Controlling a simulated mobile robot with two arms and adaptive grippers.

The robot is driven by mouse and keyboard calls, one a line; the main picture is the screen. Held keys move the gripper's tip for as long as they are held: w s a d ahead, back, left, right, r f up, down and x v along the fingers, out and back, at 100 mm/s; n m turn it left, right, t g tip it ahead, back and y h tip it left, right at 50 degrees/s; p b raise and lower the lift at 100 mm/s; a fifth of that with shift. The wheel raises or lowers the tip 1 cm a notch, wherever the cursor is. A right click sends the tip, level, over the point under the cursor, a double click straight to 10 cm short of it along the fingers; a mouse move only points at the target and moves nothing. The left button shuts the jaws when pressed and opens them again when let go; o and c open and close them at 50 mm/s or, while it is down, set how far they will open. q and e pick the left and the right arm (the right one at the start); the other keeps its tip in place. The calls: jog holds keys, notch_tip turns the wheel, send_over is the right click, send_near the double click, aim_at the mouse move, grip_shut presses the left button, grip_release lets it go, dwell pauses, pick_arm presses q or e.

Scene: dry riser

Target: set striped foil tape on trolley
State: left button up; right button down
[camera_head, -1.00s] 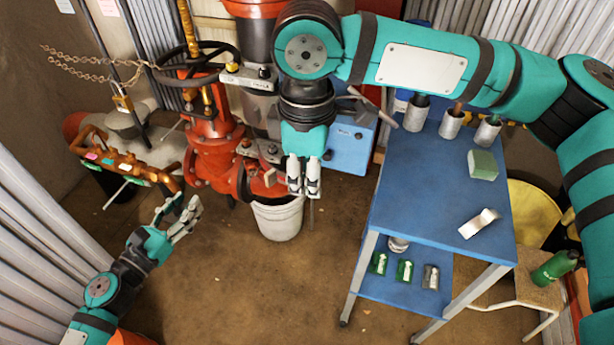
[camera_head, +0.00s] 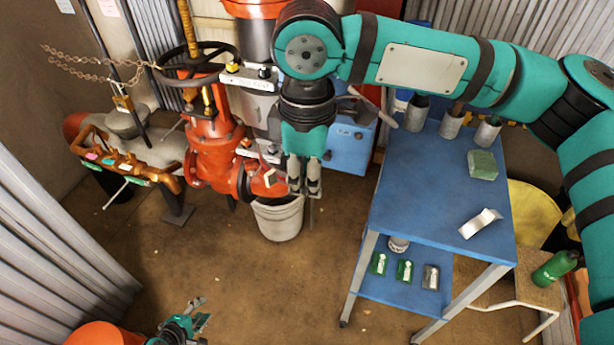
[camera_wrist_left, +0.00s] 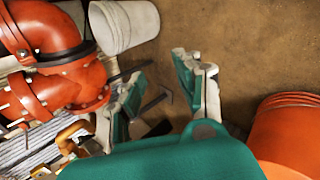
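The blue trolley (camera_head: 415,205) stands at right, with a bare stretch on its top. I cannot make out a striped foil tape in either view. A bent silvery piece (camera_head: 480,223) lies on the trolley top; I cannot tell whether it is tape. My left gripper (camera_head: 196,316) is low at the bottom of the head view, beside an orange bucket (camera_head: 100,335). In the left wrist view my left gripper (camera_wrist_left: 165,88) is open and empty over the floor. My right gripper (camera_head: 304,190) points down by the red valve pipe, its fingers close together.
A white bucket (camera_head: 278,217) sits under the red pipe (camera_head: 213,155). A stool (camera_head: 520,290) with a green bottle is at right. The middle floor is clear.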

pick_arm(q)
jog(key=s+d+f+m+g+y, duration=0.15)
jog(key=s+f+m+g, duration=0.25)
jog(key=s+f+m, duration=0.75)
pick_arm(e)
jog(key=d+f+m+p, duration=0.1)
jog(key=d+f+m, duration=0.2)
jog(key=d+m, duration=0.55)
jog(key=d+f+m+p, duration=0.1)
jog(key=d+f+m, duration=0.1)
jog(key=d+m, duration=0.6)
pick_arm(q)
jog(key=s+d+f+m+g, duration=0.2)
jog(key=s+m, duration=0.2)
jog(key=s, duration=0.5)
jog(key=s+d+f+m+g, duration=0.2)
jog(key=s+f+m, duration=0.1)
jog(key=s, duration=0.7)
jog(key=shift+f+m+y, duration=0.25)
jog(key=shift+m+y, duration=0.1)
jog(key=shift+m, duration=0.1)
pick_arm(e)
jog(key=s+d+f, duration=0.1)
jog(key=s+f, duration=0.3)
jog(key=f, duration=0.1)
jog(key=shift+s+d+f+n, duration=0.2)
jog(key=shift+d+n, duration=0.1)
jog(key=shift+n, duration=0.05)
pick_arm(q)
jog(key=shift+s+d, duration=0.1)
